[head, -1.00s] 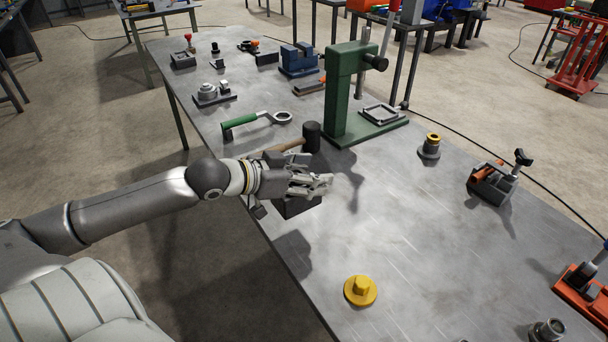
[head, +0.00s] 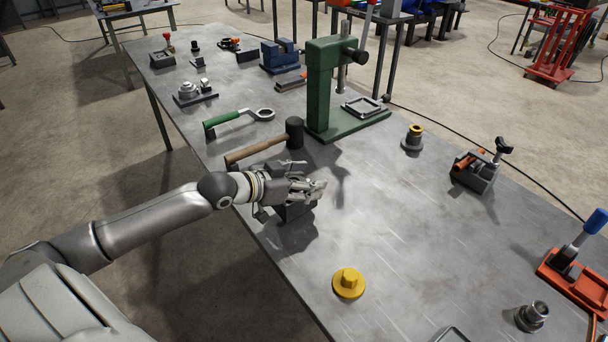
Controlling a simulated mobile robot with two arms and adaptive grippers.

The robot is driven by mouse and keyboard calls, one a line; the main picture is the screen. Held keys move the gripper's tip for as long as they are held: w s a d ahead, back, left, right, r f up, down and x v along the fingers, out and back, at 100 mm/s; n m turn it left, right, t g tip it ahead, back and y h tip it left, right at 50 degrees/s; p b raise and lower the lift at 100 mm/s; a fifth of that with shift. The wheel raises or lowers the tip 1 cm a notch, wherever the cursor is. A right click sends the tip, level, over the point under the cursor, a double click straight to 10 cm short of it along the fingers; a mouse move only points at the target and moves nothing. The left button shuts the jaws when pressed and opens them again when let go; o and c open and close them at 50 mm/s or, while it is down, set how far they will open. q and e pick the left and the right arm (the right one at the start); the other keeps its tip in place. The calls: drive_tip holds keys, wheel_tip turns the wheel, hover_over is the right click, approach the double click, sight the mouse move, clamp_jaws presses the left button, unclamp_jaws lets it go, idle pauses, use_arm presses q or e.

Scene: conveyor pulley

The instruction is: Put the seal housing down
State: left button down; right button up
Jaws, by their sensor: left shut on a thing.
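My left gripper (head: 312,188) is low over the near-left edge of the grey metal bench (head: 420,230). Its fingers are closed, and the thing in them is mostly hidden by the hand, so I cannot make out its shape. A dark block (head: 297,211) shows just under the fingers; I cannot tell whether the held thing touches it. I cannot single out the seal housing by its look. My right gripper is not in view.
A mallet (head: 295,132) lies behind the hand, near a green press (head: 320,90). A yellow flanged part (head: 348,283) stands in front. A grey part with a yellow ring (head: 413,140) and a clamp fixture (head: 474,172) are to the right. The middle of the bench is clear.

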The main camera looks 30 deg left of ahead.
use_arm(q)
drive_tip(key=shift+f, duration=0.55)
drive_tip(key=c, duration=0.7)
unclamp_jaws()
drive_tip(key=shift+s+f, duration=0.1)
drive_tip(key=shift+f, duration=0.3)
drive_tip(key=shift+c, duration=0.2)
drive_tip(key=o, duration=0.3)
drive_tip(key=shift+s+d+r, duration=0.1)
drive_tip(key=shift+o, duration=0.2)
drive_tip(key=shift+v, duration=2.9)
drive_tip(key=p+v, duration=0.3)
drive_tip(key=v, duration=0.3)
